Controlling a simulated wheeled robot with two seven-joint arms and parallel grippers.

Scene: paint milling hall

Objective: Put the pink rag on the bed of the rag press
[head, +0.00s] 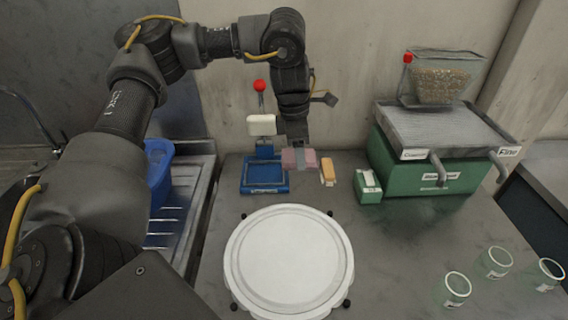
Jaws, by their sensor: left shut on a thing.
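The pink rag (312,159) is a folded pink block at the back of the table. My left gripper (299,160) comes down from above and is shut on it, just right of the rag press. The rag press (261,126) has a red-knobbed lever, a pale upper plate that is raised, and a blue bed (265,188) below. The bed looks bare where it shows. The rag is beside the bed, not over it; I cannot tell how high it is above the table. My right gripper is not in view.
An orange item (328,170) and a green-and-white box (368,187) stand right of the rag. A green machine (440,178) is at back right. A white round plate (288,262) fills the front middle. Several jars (456,288) stand front right. A blue bin (159,172) is left.

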